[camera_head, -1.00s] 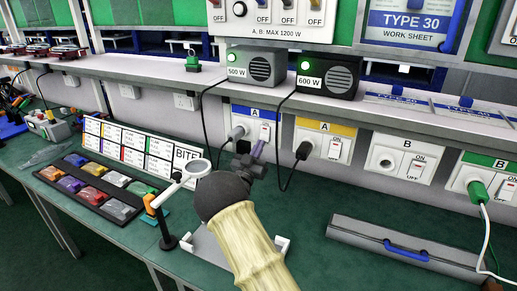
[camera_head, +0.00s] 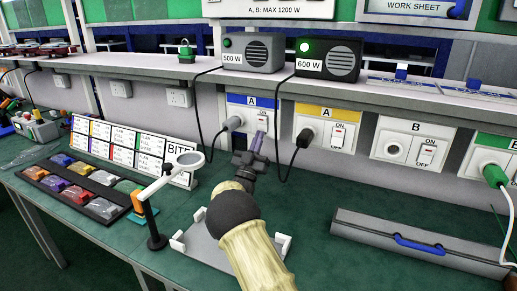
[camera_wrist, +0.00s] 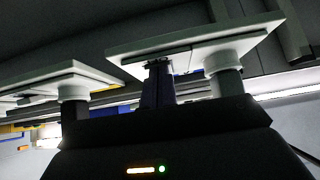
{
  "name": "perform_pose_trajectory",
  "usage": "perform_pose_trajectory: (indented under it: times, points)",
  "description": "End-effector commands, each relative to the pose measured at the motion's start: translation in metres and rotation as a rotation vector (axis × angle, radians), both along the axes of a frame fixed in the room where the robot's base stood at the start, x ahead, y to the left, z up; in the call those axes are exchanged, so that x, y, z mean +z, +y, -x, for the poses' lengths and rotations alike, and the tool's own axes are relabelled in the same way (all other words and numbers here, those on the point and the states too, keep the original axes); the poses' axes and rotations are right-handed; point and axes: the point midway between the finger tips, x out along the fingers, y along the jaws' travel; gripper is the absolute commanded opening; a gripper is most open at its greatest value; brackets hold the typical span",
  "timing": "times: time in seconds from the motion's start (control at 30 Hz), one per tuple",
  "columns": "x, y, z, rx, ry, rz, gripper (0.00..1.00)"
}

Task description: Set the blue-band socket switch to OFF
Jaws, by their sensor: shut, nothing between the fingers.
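The blue-band socket (camera_head: 235,119), marked A, is on the wall panel below the shelf, with a grey plug (camera_head: 233,123) in its left side. Its rocker switch (camera_head: 263,116) is at the right under an ON label; its lower part is hidden by my gripper (camera_head: 259,139). My gripper is shut and empty, its tips at or just below the switch; contact cannot be told. In the wrist view the shut fingers (camera_wrist: 158,80) reach up to the white socket plate (camera_wrist: 195,38). The 500 W box (camera_head: 252,53) above has a dark lamp.
The yellow-band socket (camera_head: 325,125) with its black plug is close on the right, its cable hanging near my gripper. The 600 W box (camera_head: 329,59) has a lit green lamp. A magnifier stand (camera_head: 155,240) and a white-cornered tray (camera_head: 203,247) are near my arm.

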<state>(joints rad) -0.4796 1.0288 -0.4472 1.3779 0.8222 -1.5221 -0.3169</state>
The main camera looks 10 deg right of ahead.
Motion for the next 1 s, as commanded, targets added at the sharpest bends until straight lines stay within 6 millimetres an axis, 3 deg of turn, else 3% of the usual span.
perform_pose_trajectory:
  times: [0.57, 1.0]
  points:
    - [-0.002, -0.006, -0.005, -0.004, -0.011, 0.007, 0.0]
    - [0.01, -0.002, 0.001, -0.004, 0.024, -0.015, 0.0]
